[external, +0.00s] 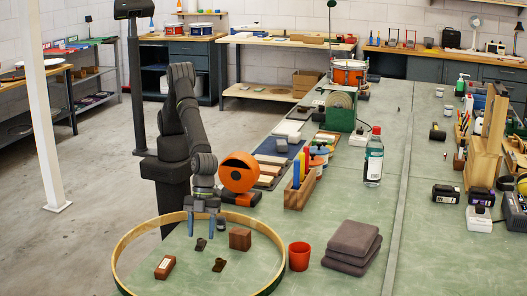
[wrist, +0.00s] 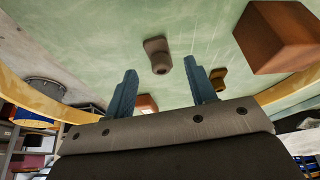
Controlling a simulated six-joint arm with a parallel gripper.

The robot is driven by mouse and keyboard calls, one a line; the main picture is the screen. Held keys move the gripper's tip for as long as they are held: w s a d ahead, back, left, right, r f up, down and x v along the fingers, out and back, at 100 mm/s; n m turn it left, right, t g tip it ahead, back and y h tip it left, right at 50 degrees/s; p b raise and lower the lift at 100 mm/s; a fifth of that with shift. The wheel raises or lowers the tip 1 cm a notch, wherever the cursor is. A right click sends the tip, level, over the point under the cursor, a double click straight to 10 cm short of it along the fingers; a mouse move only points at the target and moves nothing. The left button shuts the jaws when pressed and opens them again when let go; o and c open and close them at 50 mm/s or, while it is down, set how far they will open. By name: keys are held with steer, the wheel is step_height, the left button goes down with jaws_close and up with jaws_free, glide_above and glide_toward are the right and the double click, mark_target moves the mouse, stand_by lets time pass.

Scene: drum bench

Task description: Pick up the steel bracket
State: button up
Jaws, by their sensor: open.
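A small grey-brown piece with a flat plate and a short round boss, which looks like the steel bracket (wrist: 158,57), lies on the green bench top inside the wooden hoop. In the external view the bracket (external: 201,243) looks dark, just below my gripper. My gripper (external: 203,236) points down, open and empty, above it. In the wrist view my gripper's fingers (wrist: 160,80) stand apart, with the bracket beyond them and between their lines. A similar brass-brown piece (wrist: 220,76) lies to the right, partly hidden by the right finger; it also shows in the external view (external: 218,265).
The wooden hoop (external: 124,246) rings the work area. Inside it are a brown block (external: 240,238) on the right and a labelled brown box (external: 165,267) at front left. A red cup (external: 299,256) and folded dark cloths (external: 352,246) stand outside to the right.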

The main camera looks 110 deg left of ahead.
steer(key=shift+x, duration=1.15)
steer(key=c, duration=1.1)
